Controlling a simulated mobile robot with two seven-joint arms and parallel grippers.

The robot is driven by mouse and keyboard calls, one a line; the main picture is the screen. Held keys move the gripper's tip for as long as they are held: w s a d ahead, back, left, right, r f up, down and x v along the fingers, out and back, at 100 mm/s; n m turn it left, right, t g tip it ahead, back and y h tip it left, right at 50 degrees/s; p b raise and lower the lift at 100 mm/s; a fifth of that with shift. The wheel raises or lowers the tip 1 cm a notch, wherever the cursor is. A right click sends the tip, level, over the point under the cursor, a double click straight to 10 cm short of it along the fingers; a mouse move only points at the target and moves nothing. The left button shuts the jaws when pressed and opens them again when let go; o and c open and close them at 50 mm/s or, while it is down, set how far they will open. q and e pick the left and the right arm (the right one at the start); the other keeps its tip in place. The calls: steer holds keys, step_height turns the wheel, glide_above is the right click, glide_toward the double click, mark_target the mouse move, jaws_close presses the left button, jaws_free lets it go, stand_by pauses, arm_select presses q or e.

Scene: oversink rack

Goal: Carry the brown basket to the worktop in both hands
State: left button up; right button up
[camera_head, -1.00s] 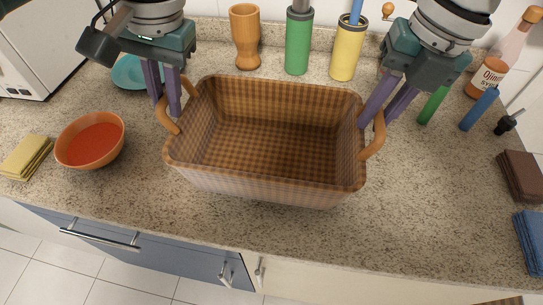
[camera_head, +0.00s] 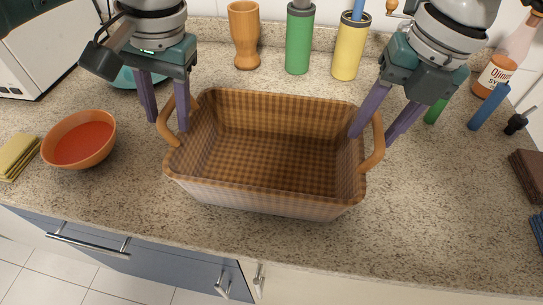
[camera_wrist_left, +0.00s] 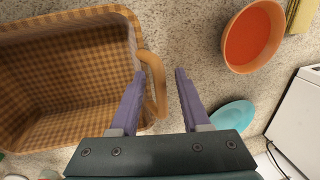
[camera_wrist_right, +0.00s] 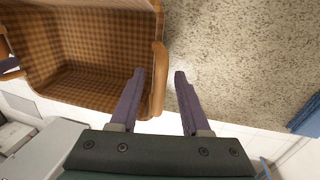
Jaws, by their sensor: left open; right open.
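The brown basket (camera_head: 265,203) has a checked weave and is empty. It sits upright on the speckled worktop (camera_head: 440,215), close to the front edge. My left gripper (camera_head: 168,125) is open, with its fingers either side of the basket's left handle (camera_head: 166,133). The left wrist view shows that handle (camera_wrist_left: 157,82) between the parted fingers. My right gripper (camera_head: 372,138) is open, with its fingers either side of the right handle (camera_head: 375,155). The right wrist view shows that handle (camera_wrist_right: 158,75) nearer the inner finger.
An orange bowl (camera_head: 80,140) with red contents and yellow cloths (camera_head: 14,156) lie left. A wooden cup (camera_head: 245,35), green container (camera_head: 299,40) and yellow container (camera_head: 349,48) stand behind. A syrup bottle (camera_head: 508,60) and blue item (camera_head: 489,107) are right.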

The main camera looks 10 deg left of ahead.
steer(key=shift+r, duration=0.1)
arm_select(q)
steer(key=v, duration=1.2)
arm_select(e)
step_height(320, 180, up, 12)
steer(key=d, duration=0.2)
steer(key=shift+d+f, duration=0.15)
steer(key=shift+f, duration=0.05)
steer(key=shift+s, duration=0.1)
